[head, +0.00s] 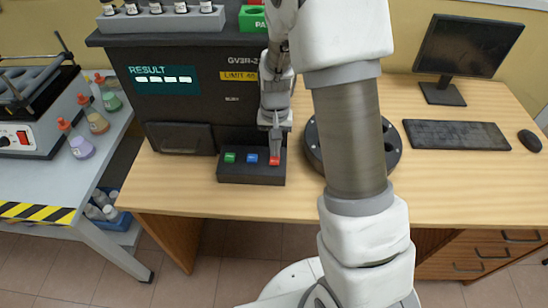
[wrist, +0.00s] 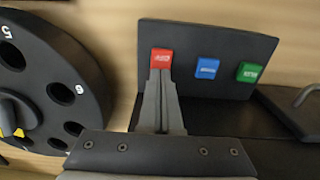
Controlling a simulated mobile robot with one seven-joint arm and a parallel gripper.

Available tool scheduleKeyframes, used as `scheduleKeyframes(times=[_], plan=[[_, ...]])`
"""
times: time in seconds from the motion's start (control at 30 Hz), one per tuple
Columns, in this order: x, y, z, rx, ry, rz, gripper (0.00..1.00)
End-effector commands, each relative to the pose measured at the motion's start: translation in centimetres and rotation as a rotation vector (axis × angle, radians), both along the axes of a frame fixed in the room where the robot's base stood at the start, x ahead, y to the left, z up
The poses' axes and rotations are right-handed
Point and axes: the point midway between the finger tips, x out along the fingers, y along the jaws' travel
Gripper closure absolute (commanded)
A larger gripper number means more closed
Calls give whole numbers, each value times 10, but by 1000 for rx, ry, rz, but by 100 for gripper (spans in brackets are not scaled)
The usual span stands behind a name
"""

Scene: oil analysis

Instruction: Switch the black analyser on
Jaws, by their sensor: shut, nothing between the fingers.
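The black analyser (head: 205,105) stands on the wooden desk, with a display reading "RESULT" and dashes. Its low black button panel (head: 250,174) sits at its front right, with a green button (head: 230,157), a blue button (head: 252,158) and a red button (head: 274,161). In the wrist view the red button (wrist: 162,60), blue button (wrist: 207,68) and green button (wrist: 248,72) all show. My gripper (wrist: 160,74) is shut and empty, with its fingertips at the lower edge of the red button. I cannot tell whether they press it.
A black numbered carousel (wrist: 45,85) stands beside the panel, partly behind my arm in the head view. A monitor (head: 470,50), keyboard (head: 455,135) and mouse (head: 529,140) are on the right. Vials in a grey rack (head: 165,22) stand on the analyser's top.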

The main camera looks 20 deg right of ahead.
Motion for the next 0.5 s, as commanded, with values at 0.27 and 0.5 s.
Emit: scheduleKeyframes(times=[0.27, 0.5], plan=[[0, 0, 24, 1, -1, 0, 100], [0, 0, 44, 0, -1, 0, 100]])
